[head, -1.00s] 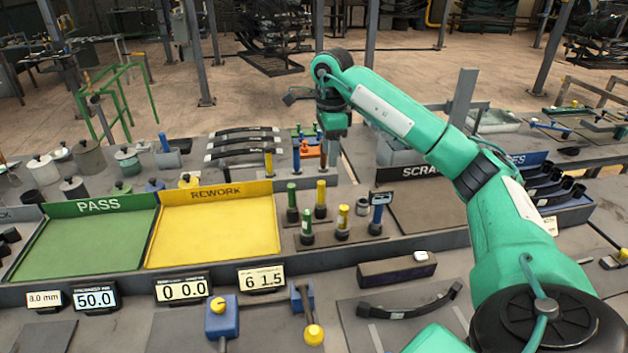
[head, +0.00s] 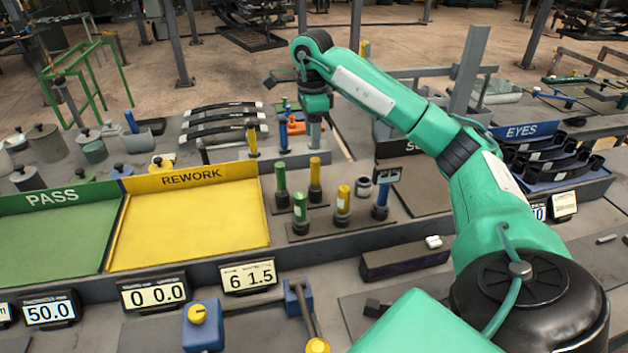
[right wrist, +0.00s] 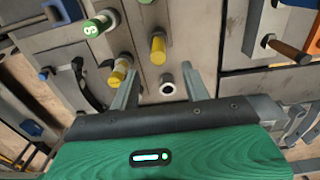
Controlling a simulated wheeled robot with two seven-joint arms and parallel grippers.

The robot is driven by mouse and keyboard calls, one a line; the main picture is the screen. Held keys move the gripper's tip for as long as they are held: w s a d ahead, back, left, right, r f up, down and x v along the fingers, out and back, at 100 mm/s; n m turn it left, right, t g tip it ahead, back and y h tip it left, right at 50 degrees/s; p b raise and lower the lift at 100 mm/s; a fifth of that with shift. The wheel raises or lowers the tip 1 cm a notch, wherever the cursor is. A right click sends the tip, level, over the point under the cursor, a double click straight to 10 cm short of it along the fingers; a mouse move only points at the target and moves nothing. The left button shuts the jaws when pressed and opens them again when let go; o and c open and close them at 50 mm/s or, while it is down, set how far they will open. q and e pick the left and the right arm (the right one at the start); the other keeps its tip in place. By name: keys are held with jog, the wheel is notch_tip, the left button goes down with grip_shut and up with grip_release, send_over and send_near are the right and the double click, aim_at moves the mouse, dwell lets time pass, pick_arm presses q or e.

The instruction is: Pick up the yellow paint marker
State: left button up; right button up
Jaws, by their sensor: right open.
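Two yellow markers stand upright among the markers on the grey holder plate: a plain one at the back (head: 315,178) and one with a pale band in front (head: 343,204). Both also show in the right wrist view, the plain one (right wrist: 158,48) and the banded one (right wrist: 119,70). My right gripper (head: 315,135) is behind and above them in the head view, empty. In the right wrist view its fingers (right wrist: 163,88) are spread wide, with a small grey ring-shaped cup (right wrist: 167,86) seen between them. My left gripper is out of view.
Green markers (head: 280,180) and a blue one (head: 381,197) stand close to the yellow ones. The yellow REWORK tray (head: 190,225) and green PASS tray (head: 50,230) lie left. A dark purple block (head: 405,263) lies in front. Another yellow-topped marker (head: 252,140) stands by the black curved parts.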

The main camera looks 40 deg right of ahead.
aim_at(314, 160)
notch_tip(314, 160, down, 7)
jog(key=shift+s+r+p, duration=0.1)
jog(key=shift+s+p, duration=0.05)
jog(key=shift+p, duration=0.55)
jog(key=shift+s+f+p, duration=0.1)
jog(key=shift+f+p, duration=0.4)
jog(key=shift+f, duration=0.15)
jog(key=f, duration=0.1)
jog(key=f+p, duration=0.1)
jog(key=f, duration=0.1)
jog(key=shift+s+d, duration=0.1)
jog(key=shift+d, duration=0.1)
jog(key=shift+f+p, duration=0.3)
jog(key=shift+f, duration=0.3)
jog(key=c, duration=1)
